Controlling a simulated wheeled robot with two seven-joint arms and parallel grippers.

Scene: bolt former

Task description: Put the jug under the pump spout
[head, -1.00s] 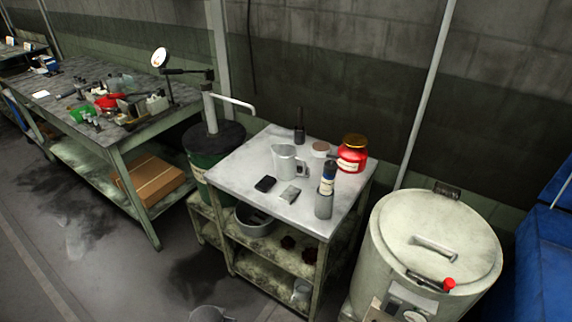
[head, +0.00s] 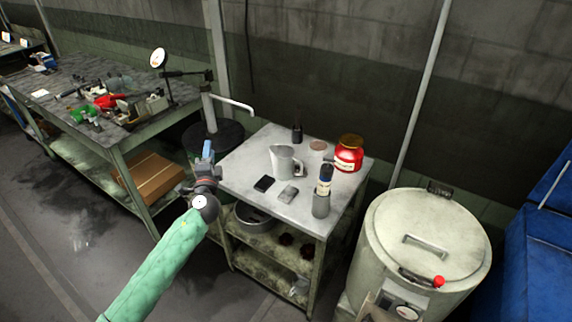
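The grey metal jug (head: 283,161) stands upright on the small metal table (head: 238,183), its handle to the right. The pump spout (head: 232,103) is a pale bent pipe that rises from the dark drum (head: 232,134) left of the table and reaches toward the table's back left. The jug stands in front of and to the right of the spout's end. My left gripper (head: 208,150) is raised at the table's left edge, left of the jug and apart from it. Its fingers show edge-on, so their opening is unclear. My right gripper is out of view.
Around the jug stand a red jar (head: 348,154), a dark bottle (head: 297,134), a grey cylinder (head: 321,205) and a black flat box (head: 264,184). A cream round vessel (head: 430,235) stands at right. A cluttered workbench (head: 120,132) is at left.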

